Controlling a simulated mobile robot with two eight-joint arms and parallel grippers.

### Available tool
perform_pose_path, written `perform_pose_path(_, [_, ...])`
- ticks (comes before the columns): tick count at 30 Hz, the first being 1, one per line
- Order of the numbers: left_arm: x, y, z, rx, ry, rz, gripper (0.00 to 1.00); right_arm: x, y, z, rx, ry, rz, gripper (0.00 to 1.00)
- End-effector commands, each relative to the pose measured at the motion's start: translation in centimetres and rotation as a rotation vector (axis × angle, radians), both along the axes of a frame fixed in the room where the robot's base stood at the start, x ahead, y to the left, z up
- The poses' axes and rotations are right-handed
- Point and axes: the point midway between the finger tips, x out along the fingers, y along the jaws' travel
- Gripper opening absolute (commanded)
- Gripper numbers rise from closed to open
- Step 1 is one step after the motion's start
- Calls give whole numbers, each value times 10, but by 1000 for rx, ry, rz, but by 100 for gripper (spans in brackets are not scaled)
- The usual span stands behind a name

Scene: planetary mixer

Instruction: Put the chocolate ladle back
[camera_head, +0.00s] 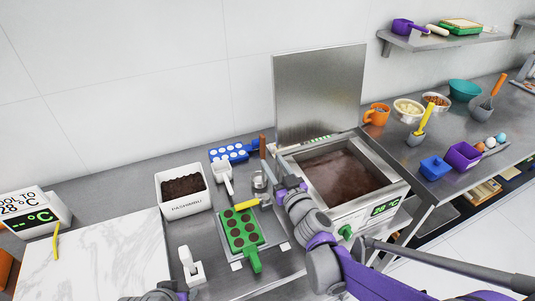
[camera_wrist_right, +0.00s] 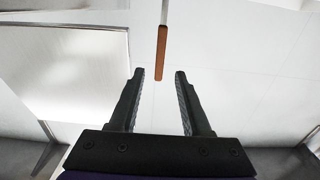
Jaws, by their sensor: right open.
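The chocolate ladle appears to be the tool with a brown handle (camera_head: 262,146) and grey rod beside the melter's left wall; its lower end is hidden by my right arm. In the right wrist view, its brown handle (camera_wrist_right: 162,52) hangs from a thin metal rod beyond the fingertips, apart from them. My right gripper (camera_wrist_right: 160,75) is open and empty. In the head view my right gripper (camera_head: 276,178) is beside the rod, its fingers hard to make out. The melter (camera_head: 390,187) holds brown chocolate (camera_head: 340,178). My left arm barely shows at the bottom edge.
A small metal cup (camera_head: 259,182) stands near the rod. A green mould (camera_head: 240,232) with brown-filled cavities lies left of my right arm, near a yellow-handled tool (camera_head: 246,204). A white tub (camera_head: 184,211) and marble slab (camera_head: 98,257) are further left. A metal panel (camera_head: 318,92) rises behind the melter.

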Motion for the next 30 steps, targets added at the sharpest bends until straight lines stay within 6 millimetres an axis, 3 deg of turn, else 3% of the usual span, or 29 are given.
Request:
perform_pose_path(3, [0, 0, 0, 0, 0, 0, 50, -24, -8, 0, -1, 0, -1, 48])
perform_pose_path(7, [0, 0, 1, 0, -1, 0, 50, -41, -13, 0, -1, -1, -1, 48])
perform_pose_path(15, [0, 0, 1, 0, -1, 0, 50, -51, -16, 0, 0, 0, 2, 48])
perform_pose_path(20, [0, 0, 1, 0, -1, 0, 50, -64, -8, 6, -2, 17, 54, 48])
perform_pose_path(25, [0, 0, 1, 0, -1, 0, 50, -104, 13, 3, -16, 148, 195, 48])
perform_pose_path(30, [0, 0, 1, 0, -1, 0, 50, -160, 15, -32, -56, 436, 260, 48])
